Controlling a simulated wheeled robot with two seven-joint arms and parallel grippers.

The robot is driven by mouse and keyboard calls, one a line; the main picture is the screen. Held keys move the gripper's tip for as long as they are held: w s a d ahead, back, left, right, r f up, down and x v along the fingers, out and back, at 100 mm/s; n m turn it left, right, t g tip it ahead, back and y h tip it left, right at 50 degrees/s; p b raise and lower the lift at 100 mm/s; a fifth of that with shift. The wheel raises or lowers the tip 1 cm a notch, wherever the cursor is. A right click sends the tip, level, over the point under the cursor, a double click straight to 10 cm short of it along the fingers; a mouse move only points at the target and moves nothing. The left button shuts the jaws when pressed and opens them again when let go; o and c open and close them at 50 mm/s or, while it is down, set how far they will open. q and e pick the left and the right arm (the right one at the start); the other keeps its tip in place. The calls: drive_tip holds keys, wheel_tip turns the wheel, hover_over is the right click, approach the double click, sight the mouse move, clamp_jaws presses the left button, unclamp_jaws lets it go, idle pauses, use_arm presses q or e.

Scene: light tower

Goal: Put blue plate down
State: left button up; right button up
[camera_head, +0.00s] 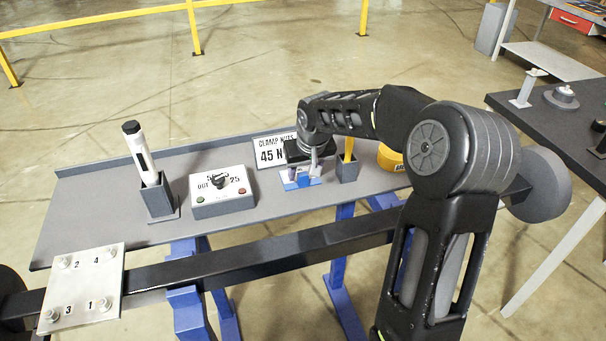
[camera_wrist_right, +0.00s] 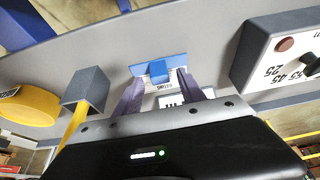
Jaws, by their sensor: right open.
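The blue plate (camera_head: 290,186) lies on the grey bench top (camera_head: 105,198), in front of the white "45 N" sign (camera_head: 268,156). It also shows in the right wrist view (camera_wrist_right: 175,72), with a raised blue block on its near side. My right gripper (camera_head: 304,172) is over the plate, pointing down. In the right wrist view, my right gripper (camera_wrist_right: 159,86) has its two purple-grey fingers apart, one on each side of the block. Whether a finger touches the block I cannot tell. My left gripper is not in view.
A grey holder with a yellow tool (camera_head: 348,152) stands close right of the plate, and a yellow roll (camera_head: 390,158) lies beyond it. A dial box (camera_head: 222,192) and a holder with a white-and-black tool (camera_head: 143,160) stand to the left. A dark beam (camera_head: 250,254) crosses in front.

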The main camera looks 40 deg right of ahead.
drive_tip(key=v, duration=0.9)
drive_tip(key=shift+r, duration=0.4)
drive_tip(key=shift+s+a, duration=0.1)
drive_tip(key=shift+s, duration=0.1)
